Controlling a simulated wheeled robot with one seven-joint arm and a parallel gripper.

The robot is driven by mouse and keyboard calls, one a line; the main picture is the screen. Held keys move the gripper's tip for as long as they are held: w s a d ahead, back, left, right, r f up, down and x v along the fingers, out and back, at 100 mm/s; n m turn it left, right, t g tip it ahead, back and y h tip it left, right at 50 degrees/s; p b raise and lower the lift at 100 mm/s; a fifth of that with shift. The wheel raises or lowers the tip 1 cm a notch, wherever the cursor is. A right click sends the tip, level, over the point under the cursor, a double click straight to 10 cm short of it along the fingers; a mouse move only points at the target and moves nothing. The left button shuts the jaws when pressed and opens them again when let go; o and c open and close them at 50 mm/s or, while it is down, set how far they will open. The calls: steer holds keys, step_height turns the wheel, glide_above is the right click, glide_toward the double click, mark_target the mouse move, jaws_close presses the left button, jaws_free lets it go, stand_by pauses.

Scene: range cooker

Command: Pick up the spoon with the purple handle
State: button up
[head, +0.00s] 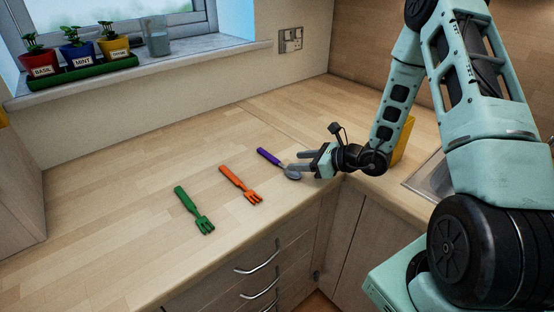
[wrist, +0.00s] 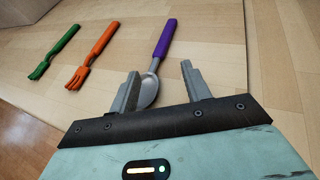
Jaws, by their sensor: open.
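The spoon with the purple handle (head: 268,156) lies on the wooden counter, its grey metal bowl toward the front edge. It also shows in the wrist view, purple handle (wrist: 165,40) pointing away and bowl close to my gripper. My gripper (head: 303,162) is low over the counter at the bowl end, pointing left in the head view. In the wrist view my gripper (wrist: 160,80) is open, with one finger on each side of the spoon's bowl and neck. I cannot tell whether a finger touches the spoon.
An orange fork (head: 240,184) and a green fork (head: 194,210) lie left of the spoon. Potted herbs (head: 78,52) and a glass (head: 156,36) stand on the windowsill. A yellow object (head: 404,140) and a sink (head: 428,172) are at right. The counter's back is clear.

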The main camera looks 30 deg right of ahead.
mark_target(277, 160)
steer(key=shift+r+p+x, duration=0.15)
steer(key=shift+p+x, duration=0.4)
steer(key=shift+x, duration=0.9)
steer(key=shift+r+p+x, duration=0.15)
steer(key=shift+p+x, duration=0.4)
steer(key=shift+x, duration=0.95)
steer(key=shift+a, duration=0.1)
jaws_close()
